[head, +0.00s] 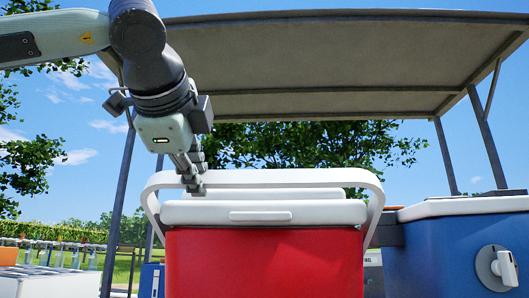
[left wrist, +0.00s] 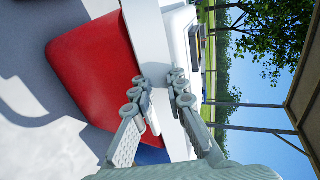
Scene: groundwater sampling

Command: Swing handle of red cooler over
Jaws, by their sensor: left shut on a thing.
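The red cooler (head: 264,265) stands in the centre of the head view with its white lid (head: 320,213) closed. Its white handle (head: 290,177) is an arch raised above the lid. My left gripper (head: 196,188) reaches down from the upper left to the left part of the handle's top bar. In the left wrist view my left gripper (left wrist: 160,82) has its fingers on either side of the white handle (left wrist: 148,35), shut on it. The red cooler body (left wrist: 92,60) lies beside it there. My right gripper is not in view.
A blue cooler (head: 450,255) with a white lid and a round white fitting stands close at the right. Several bottles (head: 60,256) stand at the far left. A canopy (head: 320,65) on posts covers the area. Open air surrounds the handle above.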

